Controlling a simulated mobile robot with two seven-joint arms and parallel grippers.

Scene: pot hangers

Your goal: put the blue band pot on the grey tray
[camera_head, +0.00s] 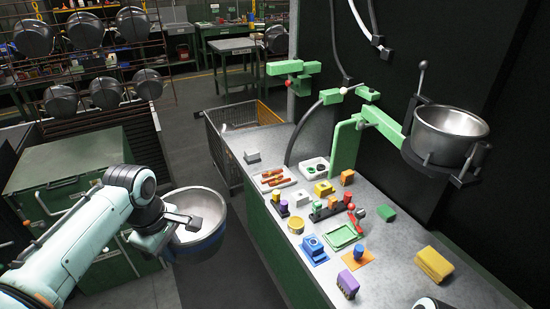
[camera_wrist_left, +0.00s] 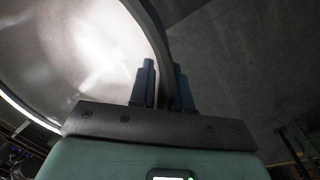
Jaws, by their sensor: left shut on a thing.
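The blue band pot (camera_head: 205,248) is a round metal pot with a pale inside and a blue band around its outside. It is off the bench, over the floor left of it. My left gripper (camera_head: 187,222) is shut on the pot's rim. In the left wrist view the two dark fingers (camera_wrist_left: 163,88) pinch the rim, and the pale inside of the pot (camera_wrist_left: 80,55) fills the upper left. I cannot pick out a grey tray with certainty.
The grey-topped bench (camera_head: 395,285) carries a green tray (camera_head: 345,236), a yellow block (camera_head: 434,264) and several small parts. Another metal pot (camera_head: 450,130) sits in a holder on a green arm (camera_head: 380,122). A wire cage (camera_head: 218,150) stands behind the held pot; pots hang at left.

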